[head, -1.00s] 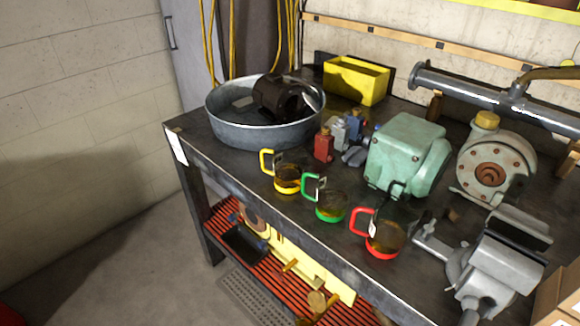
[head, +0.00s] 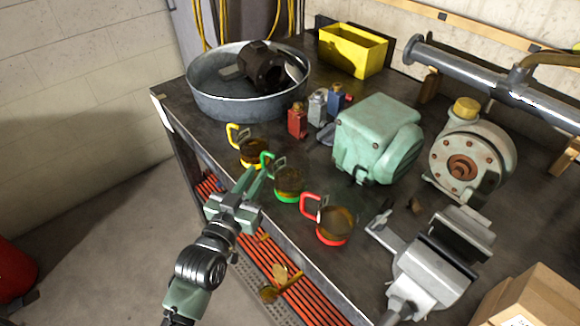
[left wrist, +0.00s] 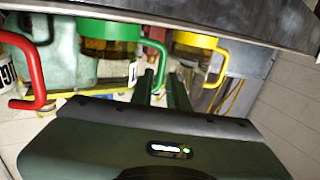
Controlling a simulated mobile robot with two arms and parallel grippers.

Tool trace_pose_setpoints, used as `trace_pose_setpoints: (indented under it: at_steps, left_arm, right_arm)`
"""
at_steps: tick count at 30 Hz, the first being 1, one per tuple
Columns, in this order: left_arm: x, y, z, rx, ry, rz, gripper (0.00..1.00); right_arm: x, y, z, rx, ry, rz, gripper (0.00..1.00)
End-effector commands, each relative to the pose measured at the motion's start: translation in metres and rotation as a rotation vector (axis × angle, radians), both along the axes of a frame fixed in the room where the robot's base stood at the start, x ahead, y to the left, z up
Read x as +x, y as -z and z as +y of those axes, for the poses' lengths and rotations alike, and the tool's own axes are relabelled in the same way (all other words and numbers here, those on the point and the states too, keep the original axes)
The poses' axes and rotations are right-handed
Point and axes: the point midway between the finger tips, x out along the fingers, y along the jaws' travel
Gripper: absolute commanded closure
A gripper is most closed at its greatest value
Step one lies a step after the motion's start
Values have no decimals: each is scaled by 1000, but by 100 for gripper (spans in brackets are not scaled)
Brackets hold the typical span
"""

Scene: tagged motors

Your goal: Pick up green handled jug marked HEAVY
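The green-handled jug (head: 288,184) stands on the workbench between the yellow-handled jug (head: 252,152) and the red-handled jug (head: 333,224). It is clear with amber liquid and a green base. A small tag hangs by its handle; its writing is too small to read. My left gripper (head: 257,178) is at the bench's front edge, its fingers pointing at the green handle. In the left wrist view, the picture is upside down; the green-handled jug (left wrist: 108,36) is ahead, and its handle is at the fingertips (left wrist: 163,78). The fingers are apart, with no clear grip. My right gripper is out of view.
A metal tub (head: 225,100) holding a dark motor stands behind the jugs. Small cans, a green motor (head: 375,140), a pump (head: 465,160) and a vise (head: 430,265) crowd the bench. A slatted red shelf (head: 310,300) lies below.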

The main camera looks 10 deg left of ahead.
Motion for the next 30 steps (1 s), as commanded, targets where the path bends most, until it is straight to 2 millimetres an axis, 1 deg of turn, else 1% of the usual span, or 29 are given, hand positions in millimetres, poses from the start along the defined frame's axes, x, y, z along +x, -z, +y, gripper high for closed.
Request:
trace_pose_setpoints:
  at_steps: [2,7,9,10,13,15,18,21,22,23,24,30]
  left_arm:
    - [10,-2,-1,0,0,-1,84]
    - [33,-3,-4,1,0,-1,84]
    - [44,-2,-5,1,0,0,84]
    - [48,-1,-5,0,0,0,84]
    - [57,0,-7,0,0,1,84]
    - [61,1,-8,0,0,1,84]
    - [61,1,-8,0,0,1,84]
    - [61,1,-8,0,0,1,84]
    - [61,1,-8,0,0,1,90]
    - [61,1,-8,0,0,1,98]
    - [61,1,-8,0,0,1,100]
    - [61,2,-7,0,0,2,100]
  right_arm:
    - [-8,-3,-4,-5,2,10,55]
    - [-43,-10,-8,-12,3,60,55]
    - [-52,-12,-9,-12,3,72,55]
    - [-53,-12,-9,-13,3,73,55]
    - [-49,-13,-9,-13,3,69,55]
    - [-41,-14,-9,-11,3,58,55]
    - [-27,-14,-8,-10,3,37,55]
    - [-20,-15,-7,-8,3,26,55]
    - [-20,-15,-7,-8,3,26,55]
    - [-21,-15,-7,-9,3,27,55]
    - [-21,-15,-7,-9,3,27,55]
    - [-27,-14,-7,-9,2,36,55]
